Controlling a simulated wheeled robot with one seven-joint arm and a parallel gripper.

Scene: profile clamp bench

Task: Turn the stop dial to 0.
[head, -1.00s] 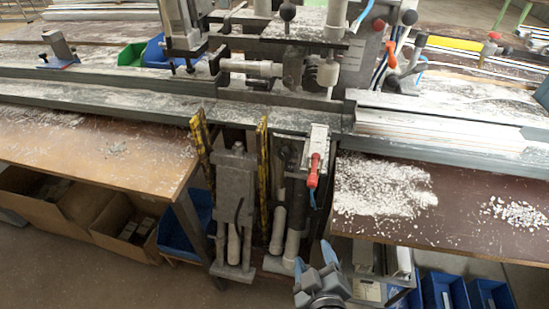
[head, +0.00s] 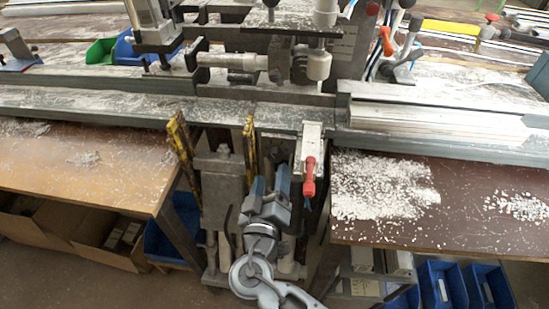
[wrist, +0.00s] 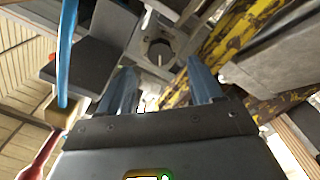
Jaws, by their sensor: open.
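My gripper (head: 270,188) is in front of the clamp stand under the rail, between the right yellow-black bar and the red handle. Its two blue-grey fingers are apart with nothing between them. In the wrist view my gripper (wrist: 160,78) points at a round dark knob (wrist: 160,53) on a grey plate, apparently the stop dial. The knob lies beyond the fingertips, roughly centred between them, and no contact shows. A thin light mark shows by its lower edge, but I cannot read any numbers.
Yellow-black bars (head: 182,145) flank the stand. A red handle (head: 309,178) hangs just right of my gripper. A blue hose (wrist: 67,50) shows in the wrist view. Brown tables (head: 85,165) lie either side, with white chips on the right one (head: 440,220).

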